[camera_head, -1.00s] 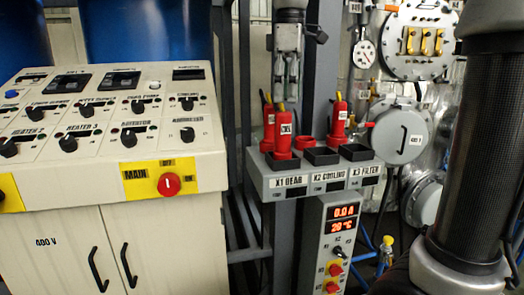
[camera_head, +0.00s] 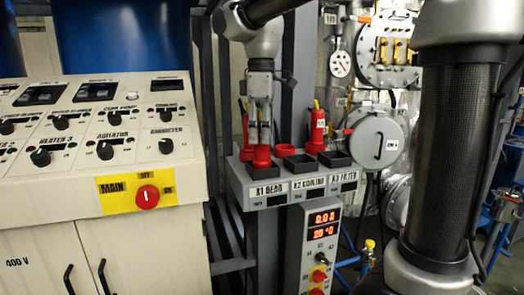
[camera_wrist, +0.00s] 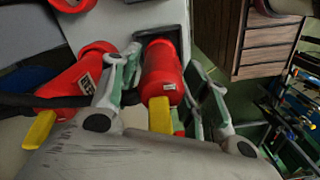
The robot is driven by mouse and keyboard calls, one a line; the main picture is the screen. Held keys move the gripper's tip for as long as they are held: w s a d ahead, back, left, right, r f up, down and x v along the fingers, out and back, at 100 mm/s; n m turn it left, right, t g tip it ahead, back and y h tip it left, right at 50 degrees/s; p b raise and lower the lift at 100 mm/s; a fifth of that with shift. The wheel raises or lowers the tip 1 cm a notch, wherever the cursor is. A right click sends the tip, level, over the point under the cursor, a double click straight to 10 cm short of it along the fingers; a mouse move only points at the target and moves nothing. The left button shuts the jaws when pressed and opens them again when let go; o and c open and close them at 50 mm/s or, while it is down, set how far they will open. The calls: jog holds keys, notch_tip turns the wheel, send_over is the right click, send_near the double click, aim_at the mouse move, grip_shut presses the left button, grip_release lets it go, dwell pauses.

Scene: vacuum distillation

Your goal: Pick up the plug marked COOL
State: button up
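A red plug with a yellow lead end stands in the front left socket, above the X1 label, in the head view (camera_head: 262,158). My gripper (camera_head: 263,138) points down over it, with a finger on each side. In the wrist view the same plug (camera_wrist: 162,75) sits between my fingers (camera_wrist: 168,72). The left finger is close to it; a small gap shows at the right finger. The fingers look open around it. Its small label is partly visible but unreadable here. A second red plug (camera_head: 245,121) is behind, and a third (camera_head: 318,130) is at the right.
The grey socket box (camera_head: 238,182) carries dark square sockets, including ones labelled X2 COOLING and X3. The control console (camera_head: 80,185) stands at left, and a display box (camera_head: 320,245) is below the sockets.

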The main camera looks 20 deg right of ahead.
grip_shut()
